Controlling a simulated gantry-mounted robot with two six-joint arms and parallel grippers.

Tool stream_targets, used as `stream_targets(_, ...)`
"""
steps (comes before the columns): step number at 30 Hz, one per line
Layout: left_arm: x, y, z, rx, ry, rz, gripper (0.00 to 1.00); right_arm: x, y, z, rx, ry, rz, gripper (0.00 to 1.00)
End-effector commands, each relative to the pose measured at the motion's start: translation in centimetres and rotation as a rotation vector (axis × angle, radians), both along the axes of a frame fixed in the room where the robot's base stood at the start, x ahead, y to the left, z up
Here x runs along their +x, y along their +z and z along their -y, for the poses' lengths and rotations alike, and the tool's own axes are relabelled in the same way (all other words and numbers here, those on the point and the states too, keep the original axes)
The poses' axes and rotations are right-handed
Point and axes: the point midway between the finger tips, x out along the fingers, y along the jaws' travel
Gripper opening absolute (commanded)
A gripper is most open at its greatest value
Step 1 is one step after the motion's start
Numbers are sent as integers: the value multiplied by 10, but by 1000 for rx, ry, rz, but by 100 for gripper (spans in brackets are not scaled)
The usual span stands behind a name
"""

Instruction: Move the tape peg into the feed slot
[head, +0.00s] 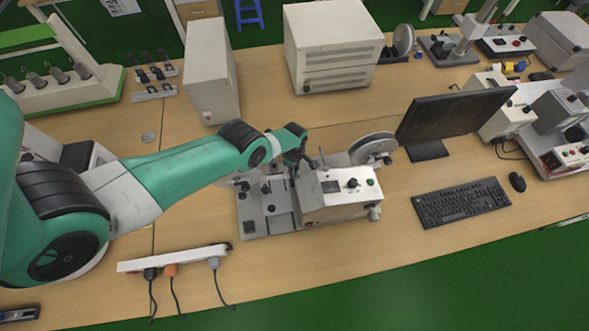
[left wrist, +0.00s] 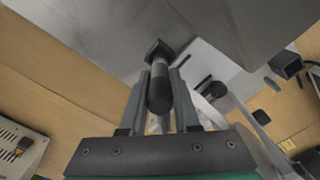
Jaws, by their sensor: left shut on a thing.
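A dark cylindrical peg with a wider angular end (left wrist: 159,88) sits between the two fingers of my left gripper (left wrist: 160,76), which is shut on it. In the head view my left gripper (head: 304,164) is over the left side of a pale tape machine (head: 335,205). The peg is too small to make out clearly there. The peg's far end is close to a grey metal surface (left wrist: 105,30) in the left wrist view; I cannot tell whether they touch. I cannot pick out the feed slot. My right gripper is not in view.
A reel (head: 373,149) stands behind the machine. A monitor (head: 450,117) and keyboard (head: 460,203) are to the right. A power strip (head: 175,259) with plugs lies at the front left. Cream boxes (head: 330,45) stand behind. Bare wood (head: 340,252) lies in front.

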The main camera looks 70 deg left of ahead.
Motion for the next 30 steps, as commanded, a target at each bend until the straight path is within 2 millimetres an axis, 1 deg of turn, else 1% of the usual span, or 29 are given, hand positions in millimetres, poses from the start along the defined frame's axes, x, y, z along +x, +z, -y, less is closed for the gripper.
stream_targets(8, 0, 0, 0, 0, 0, 0, 0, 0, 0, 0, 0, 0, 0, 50)
stream_targets(18, 0, -15, 0, 1, 0, 1, 0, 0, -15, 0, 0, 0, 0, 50)
stream_targets(30, 0, -17, 0, 0, 0, 0, 0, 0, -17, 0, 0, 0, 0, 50)
